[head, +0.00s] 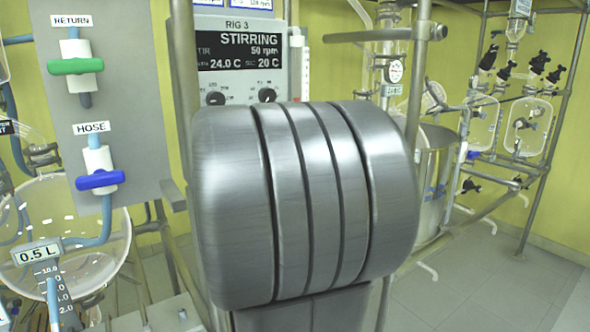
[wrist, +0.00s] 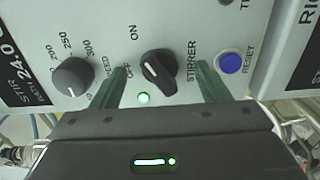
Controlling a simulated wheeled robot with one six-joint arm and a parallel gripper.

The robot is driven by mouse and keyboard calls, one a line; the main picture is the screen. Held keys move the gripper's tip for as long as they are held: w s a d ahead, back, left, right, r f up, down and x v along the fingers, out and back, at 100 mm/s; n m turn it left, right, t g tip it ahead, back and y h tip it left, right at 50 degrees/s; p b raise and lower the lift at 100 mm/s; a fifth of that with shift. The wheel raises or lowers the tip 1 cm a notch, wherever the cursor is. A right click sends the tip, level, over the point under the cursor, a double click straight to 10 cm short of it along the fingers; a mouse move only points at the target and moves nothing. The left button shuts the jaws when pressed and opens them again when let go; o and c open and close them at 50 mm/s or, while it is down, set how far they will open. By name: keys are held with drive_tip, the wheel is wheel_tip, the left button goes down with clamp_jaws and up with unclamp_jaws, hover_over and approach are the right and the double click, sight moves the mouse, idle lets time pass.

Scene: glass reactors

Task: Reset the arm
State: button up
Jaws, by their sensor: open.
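My gripper (wrist: 162,70) is open in the wrist view, with one dark green finger on each side of the black STIRRER knob (wrist: 158,68). The fingers appear apart from the knob; the exact distance in depth is hard to tell. A green lamp (wrist: 143,98) beside the knob is lit. In the head view my large grey arm link fills the middle and hides my gripper and the lower part of the RIG 3 control box (head: 242,82). Its display (head: 238,52) reads STIRRING, 50 rpm, 24.0 C and 20 C.
In the wrist view a speed knob (wrist: 72,77) and a blue RESET button (wrist: 231,63) flank the STIRRER knob. In the head view a RETURN valve (head: 76,66) and a HOSE valve (head: 100,180) sit on the left panel. Glassware and metal frame rods stand at right.

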drive_tip(key=v, duration=0.3)
drive_tip(key=shift+s+d+p, duration=0.15)
drive_tip(key=shift+p, duration=0.15)
